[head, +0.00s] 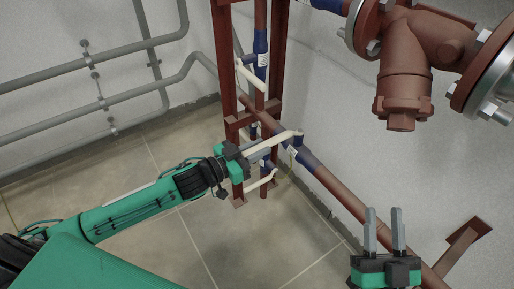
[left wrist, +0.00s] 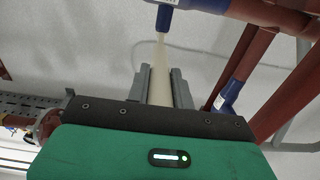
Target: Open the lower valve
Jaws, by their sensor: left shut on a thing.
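Cream lever handles sit on blue valves on the red-brown pipework in the head view. My left gripper (head: 246,153) is shut on the middle lever (head: 279,139), which runs to a blue valve body (head: 298,139) on its right. In the left wrist view this lever (left wrist: 160,62) lies between the two grey fingers (left wrist: 161,88), and its far end meets the blue valve stem (left wrist: 165,18). Another lever (head: 262,182) is below it and one (head: 248,76) is above it. My right gripper (head: 384,228) is open and empty at the lower right, away from the valves.
A red frame (head: 223,60) stands behind the levers. A red-brown pipe (head: 345,198) slopes down to the right, near my right gripper. A large flanged fitting (head: 408,75) hangs at the upper right. Grey pipes (head: 60,73) run along the left wall. The tiled floor (head: 270,240) is clear.

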